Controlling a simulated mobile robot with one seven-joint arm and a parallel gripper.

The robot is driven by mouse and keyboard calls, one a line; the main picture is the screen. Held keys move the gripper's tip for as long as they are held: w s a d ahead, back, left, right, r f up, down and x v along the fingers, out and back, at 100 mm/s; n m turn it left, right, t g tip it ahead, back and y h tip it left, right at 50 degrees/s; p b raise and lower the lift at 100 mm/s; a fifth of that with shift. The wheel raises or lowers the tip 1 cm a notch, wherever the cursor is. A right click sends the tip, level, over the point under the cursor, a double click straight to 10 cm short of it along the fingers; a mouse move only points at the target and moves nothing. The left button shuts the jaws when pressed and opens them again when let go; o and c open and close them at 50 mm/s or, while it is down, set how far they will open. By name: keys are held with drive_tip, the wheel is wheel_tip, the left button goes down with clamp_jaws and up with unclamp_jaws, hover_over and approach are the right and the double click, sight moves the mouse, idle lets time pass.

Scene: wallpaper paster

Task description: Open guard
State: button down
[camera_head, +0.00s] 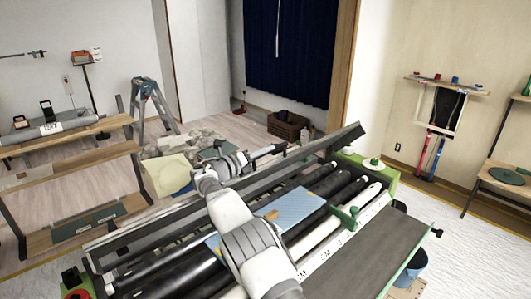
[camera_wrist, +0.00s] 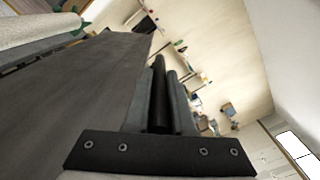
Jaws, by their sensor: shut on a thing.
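The wallpaper paster (camera_head: 330,225) is a long machine with green end plates and black and white rollers. Its guard (camera_head: 315,153), a long dark grey panel, stands tilted up along the machine's far side. The guard also fills the left of the wrist view (camera_wrist: 75,95) as a broad dark surface. My gripper (camera_head: 256,156) is at the guard's far side, near the middle of its length. In the wrist view my gripper (camera_wrist: 162,105) has its grey fingers closed around a black bar, which looks like the guard's handle. My arm hides part of the guard and rollers.
A blue patterned sheet (camera_head: 290,205) lies over the rollers. A stepladder (camera_head: 152,103), a heap of scraps (camera_head: 190,142) and a brown crate (camera_head: 287,125) stand on the floor beyond. A wooden shelf (camera_head: 75,140) is at left. A dark tray surface (camera_head: 370,250) extends at the front.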

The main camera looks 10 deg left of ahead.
drive_tip(key=shift+r, duration=0.2)
drive_tip(key=c, duration=0.8)
unclamp_jaws()
drive_tip(key=shift+f, duration=0.15)
drive_tip(key=shift+o, duration=0.2)
drive_tip(key=b+v, duration=0.1)
drive_tip(key=v, duration=1.6)
drive_tip(key=shift+s+a+b, duration=0.2)
drive_tip(key=shift+b, duration=0.2)
